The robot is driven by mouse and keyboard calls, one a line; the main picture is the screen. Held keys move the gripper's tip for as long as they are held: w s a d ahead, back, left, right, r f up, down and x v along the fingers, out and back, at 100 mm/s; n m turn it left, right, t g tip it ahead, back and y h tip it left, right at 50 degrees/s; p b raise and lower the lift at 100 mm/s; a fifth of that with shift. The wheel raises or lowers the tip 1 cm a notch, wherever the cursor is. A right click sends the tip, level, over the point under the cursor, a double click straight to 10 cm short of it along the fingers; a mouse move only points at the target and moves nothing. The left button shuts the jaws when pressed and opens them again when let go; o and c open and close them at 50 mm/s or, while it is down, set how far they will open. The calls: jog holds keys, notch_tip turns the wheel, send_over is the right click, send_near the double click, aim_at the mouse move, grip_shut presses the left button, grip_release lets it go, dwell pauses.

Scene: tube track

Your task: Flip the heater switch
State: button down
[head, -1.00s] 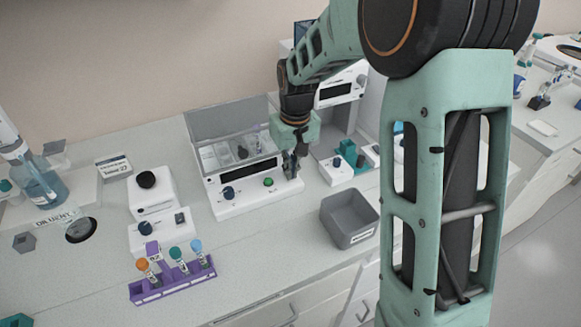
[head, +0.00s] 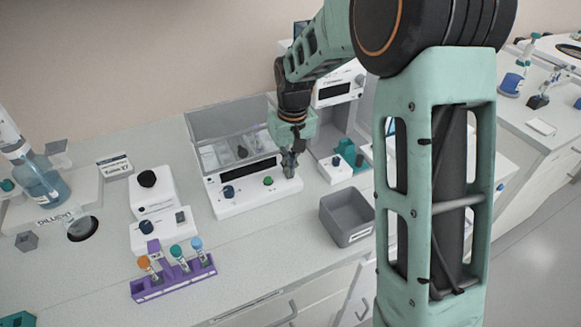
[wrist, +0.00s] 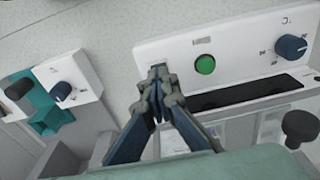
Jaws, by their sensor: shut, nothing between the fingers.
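The heater is a white unit with a raised clear lid. In the head view its front panel (head: 228,206) carries a blue knob, a green button and a dark display. In the wrist view the green button (wrist: 205,65) and the blue temperature knob (wrist: 291,46) show clearly on the panel (wrist: 235,35). My gripper (head: 289,174) is shut and empty, pointing down at the panel's right end. In the wrist view its fingertips (wrist: 158,76) are over the panel edge beside the green button. The switch is not clearly visible; the fingertips hide that spot, and contact cannot be told.
A grey bin (head: 348,218) stands right of the heater. A small white box with a blue knob (head: 336,162) and teal parts are behind it. A purple tube rack (head: 174,283) and a white knobbed unit (head: 152,190) are on the left. The counter front is clear.

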jog(key=shift+w+a+r+p, duration=0.15)
jog(key=shift+w+r+p, duration=0.15)
jog(key=shift+r+p, duration=0.25)
notch_tip(320, 180, up, 13)
jog(key=s+p, duration=0.1)
jog(key=s, duration=0.1)
jog(key=shift+d, duration=0.45)
jog(key=shift+f, duration=0.1)
